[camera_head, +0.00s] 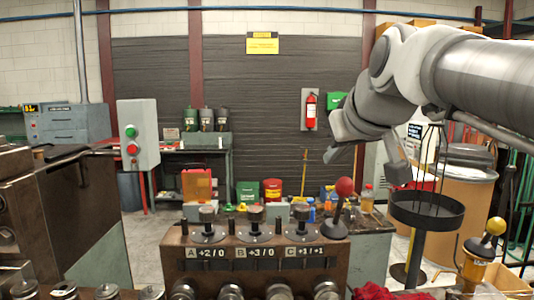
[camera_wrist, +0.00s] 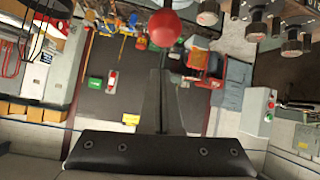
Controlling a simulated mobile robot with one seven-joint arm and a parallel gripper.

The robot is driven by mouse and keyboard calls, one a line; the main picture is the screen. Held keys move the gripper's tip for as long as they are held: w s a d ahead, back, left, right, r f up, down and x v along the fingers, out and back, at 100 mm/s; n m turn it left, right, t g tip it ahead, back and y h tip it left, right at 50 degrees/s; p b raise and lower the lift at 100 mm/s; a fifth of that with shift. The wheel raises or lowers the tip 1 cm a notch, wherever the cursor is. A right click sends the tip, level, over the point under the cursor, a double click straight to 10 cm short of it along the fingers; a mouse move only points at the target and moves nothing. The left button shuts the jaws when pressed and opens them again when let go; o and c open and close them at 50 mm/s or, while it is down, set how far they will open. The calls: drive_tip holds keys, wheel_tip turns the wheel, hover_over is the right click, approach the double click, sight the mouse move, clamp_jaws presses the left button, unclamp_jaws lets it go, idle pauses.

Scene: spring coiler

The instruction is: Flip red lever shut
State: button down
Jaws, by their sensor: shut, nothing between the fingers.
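The red lever has a round red knob (camera_head: 344,186) on a thin dark rod, standing at the right end of the brown machine's top. The rod leans slightly in the head view. The red knob also shows at the top centre of the wrist view (camera_wrist: 164,28), just beyond the fingertips. My gripper (camera_head: 398,172) is above and to the right of the knob in the head view, with its fingers pointing down. In the wrist view my gripper's fingers (camera_wrist: 161,75) are together and empty. I see no clear contact with the knob.
Several round black knobs stand on the machine top (camera_head: 254,228), left of the lever. A round black tray (camera_head: 427,211) stands to the right. A yellow-knobbed lever (camera_head: 496,226) is at the far right. A grey button box (camera_head: 138,134) is at the left.

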drive_tip(key=r+v, duration=0.1)
drive_tip(key=v, duration=0.9)
drive_tip(key=shift+w+p, duration=0.3)
drive_tip(key=shift+w, duration=0.05)
drive_tip(key=shift+f, duration=0.25)
